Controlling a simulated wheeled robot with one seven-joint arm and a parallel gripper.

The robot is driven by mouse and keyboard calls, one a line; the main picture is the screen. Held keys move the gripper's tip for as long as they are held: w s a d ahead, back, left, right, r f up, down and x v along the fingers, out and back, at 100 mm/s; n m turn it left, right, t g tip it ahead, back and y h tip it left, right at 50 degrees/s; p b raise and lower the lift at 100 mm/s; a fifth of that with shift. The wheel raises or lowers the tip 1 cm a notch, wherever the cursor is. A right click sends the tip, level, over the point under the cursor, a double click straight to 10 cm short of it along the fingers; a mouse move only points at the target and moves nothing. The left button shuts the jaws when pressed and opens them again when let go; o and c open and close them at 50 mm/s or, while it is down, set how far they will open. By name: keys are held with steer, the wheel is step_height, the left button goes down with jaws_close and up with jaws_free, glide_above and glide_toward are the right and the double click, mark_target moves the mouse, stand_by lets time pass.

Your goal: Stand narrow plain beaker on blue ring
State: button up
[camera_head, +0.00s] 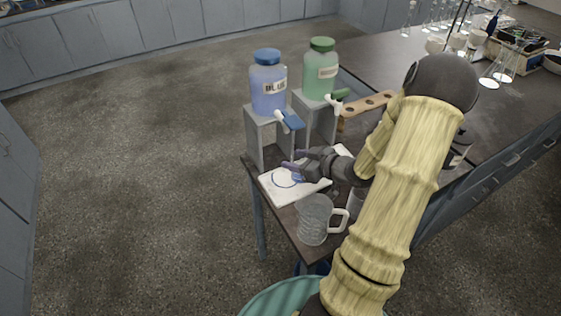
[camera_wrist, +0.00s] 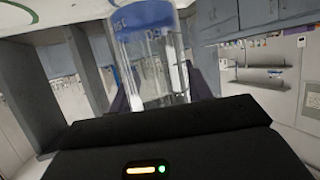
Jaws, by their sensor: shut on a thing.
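My gripper (camera_head: 297,170) is over the white board at the near end of the bench, shut on a clear glass beaker. The beaker (camera_wrist: 150,72) stands out between the two fingers in the wrist view, where my gripper (camera_wrist: 160,92) shows from behind. A blue band and markings show at the beaker's top; I cannot tell whether they are on it or seen through it. The blue ring (camera_head: 273,179) is drawn on the white board (camera_head: 285,196). My fingers cover its right part. In the head view the beaker is mostly hidden, and its contact with the board is unclear.
A blue bottle (camera_head: 268,88) and a green bottle (camera_head: 320,72) with taps stand on grey stands behind the board. A clear handled jug (camera_head: 314,218) stands close in front. A wooden holed rack (camera_head: 368,103) lies behind my arm. Glassware fills the far bench.

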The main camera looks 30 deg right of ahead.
steer(key=shift+x, duration=0.95)
steer(key=shift+a, duration=0.1)
steer(key=shift+f, duration=0.1)
steer(key=x, duration=0.4)
steer(key=shift+f, duration=0.5)
steer(key=shift+w+f, duration=0.1)
steer(key=shift+w+f, duration=0.1)
steer(key=shift+f, duration=0.05)
steer(key=o, duration=1)
steer(key=shift+a, duration=0.1)
steer(key=shift+o, duration=0.2)
